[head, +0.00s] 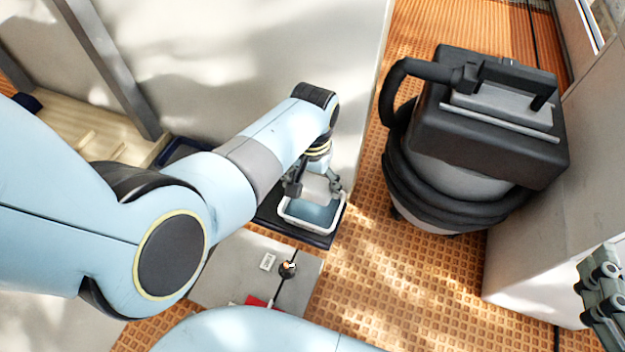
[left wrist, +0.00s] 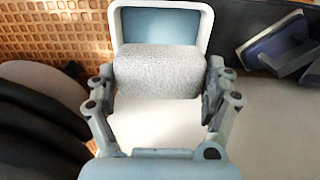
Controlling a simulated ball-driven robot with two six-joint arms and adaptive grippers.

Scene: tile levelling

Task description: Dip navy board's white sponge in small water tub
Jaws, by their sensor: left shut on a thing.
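The white sponge (left wrist: 158,72) is a speckled, rounded block between the fingers of my left gripper (left wrist: 158,90), which is shut on it. The sponge also shows in the head view (head: 316,187). The small water tub (head: 311,213) has a white rim and blue water, and stands on a dark navy board (head: 268,208). The sponge is over the tub's near side in the left wrist view (left wrist: 160,12) and hides part of it. I cannot tell whether it touches the water. My right gripper (head: 602,290) is at the right edge, its jaws unclear.
A black and grey vacuum with a coiled hose (head: 475,140) stands right of the tub. A grey tile (head: 225,275) with a small knob lies in front. A navy, grey-handled tool (left wrist: 275,45) is beside the tub in the left wrist view. Orange textured floor (head: 375,290) is free between.

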